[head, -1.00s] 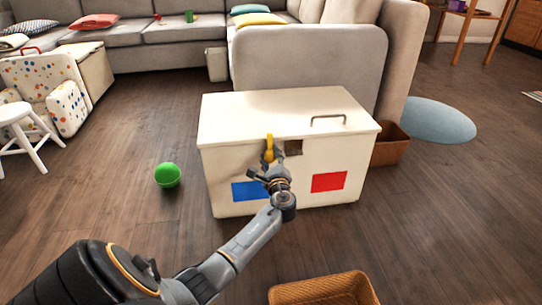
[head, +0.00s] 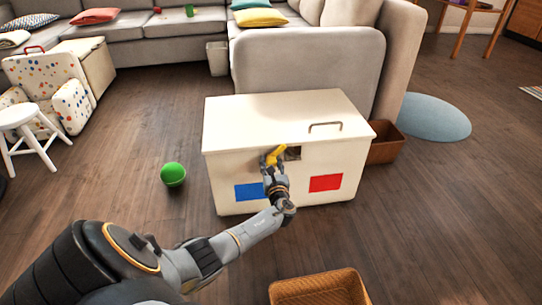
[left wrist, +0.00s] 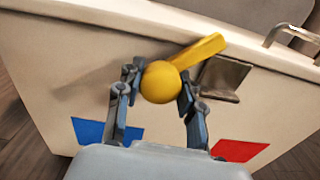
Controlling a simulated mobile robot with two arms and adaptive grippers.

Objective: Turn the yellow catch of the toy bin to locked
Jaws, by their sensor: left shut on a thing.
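The toy bin (head: 262,180) is a white box with a closed lid, a blue patch at the left and a red patch at the right of its front. The yellow catch (head: 277,153) sits high on the front, tilted up toward the right. In the left wrist view the catch (left wrist: 205,48) has a round knob and a lever reaching to the upper right, above a metal bracket (left wrist: 223,77). My left gripper (head: 270,164) is shut on the knob, one finger on each side; it also shows in the left wrist view (left wrist: 158,84). My right gripper is not in view.
A green ball (head: 173,174) lies on the floor left of the bin. A wicker basket (head: 318,290) stands in front, and a brown box (head: 386,142) stands at the bin's right. A sofa (head: 310,62) is close behind.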

